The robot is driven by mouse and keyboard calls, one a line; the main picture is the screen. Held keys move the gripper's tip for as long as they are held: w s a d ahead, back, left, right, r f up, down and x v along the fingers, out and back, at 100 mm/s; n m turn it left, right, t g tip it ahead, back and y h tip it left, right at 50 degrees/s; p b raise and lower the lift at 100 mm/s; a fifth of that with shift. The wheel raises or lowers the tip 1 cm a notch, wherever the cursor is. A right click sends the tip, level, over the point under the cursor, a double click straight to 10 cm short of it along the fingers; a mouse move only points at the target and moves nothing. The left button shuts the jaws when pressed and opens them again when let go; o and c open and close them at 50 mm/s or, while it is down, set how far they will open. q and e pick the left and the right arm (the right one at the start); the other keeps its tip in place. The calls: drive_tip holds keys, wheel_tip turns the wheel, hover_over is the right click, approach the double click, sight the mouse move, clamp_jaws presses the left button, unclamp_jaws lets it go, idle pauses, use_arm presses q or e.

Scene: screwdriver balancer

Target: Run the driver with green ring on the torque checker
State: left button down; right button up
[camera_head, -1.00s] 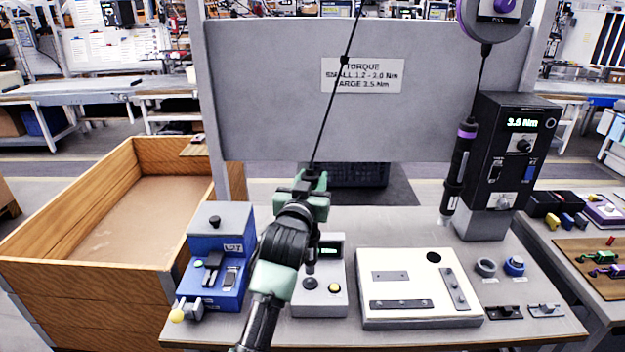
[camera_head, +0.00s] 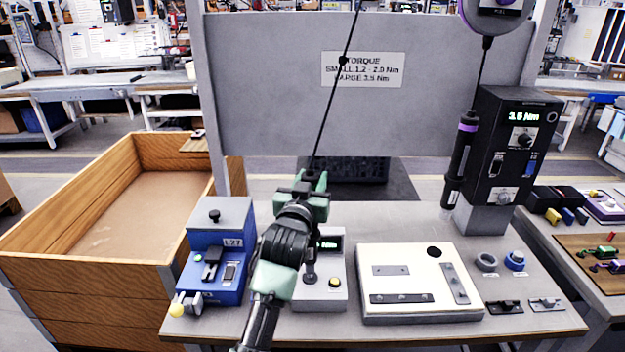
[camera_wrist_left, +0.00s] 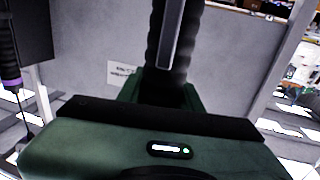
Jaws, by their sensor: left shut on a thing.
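My left gripper (camera_head: 312,186) is shut on a dark driver (camera_head: 310,266) that hangs from a black cord. My gripper and arm hide most of the driver, and its ring colour does not show. In the left wrist view the dark driver body (camera_wrist_left: 176,45) rises from between the jaws. The torque checker (camera_head: 334,298) is a grey box with a small green-lit display and a yellow button. The driver's lower end is at the checker's dark round socket; it looks to touch it, but seating is unclear. My right gripper is not in view.
A purple-ringed driver (camera_head: 460,160) hangs at right by a black controller (camera_head: 512,150). A blue device (camera_head: 219,265) stands close left of the checker. A cream fixture plate (camera_head: 412,257) with metal parts lies right. A wooden crate (camera_head: 60,262) stands left of the table.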

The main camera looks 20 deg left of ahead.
use_arm(q)
drive_tip(key=shift+s+f+b, duration=0.15)
drive_tip(key=shift+f+b, duration=0.55)
drive_tip(key=shift+f, duration=0.95)
idle(1.4)
wheel_tip(320, 180, up, 6)
drive_tip(key=p, duration=0.6)
drive_tip(key=shift+r, duration=0.2)
drive_tip(key=shift+w, duration=0.2)
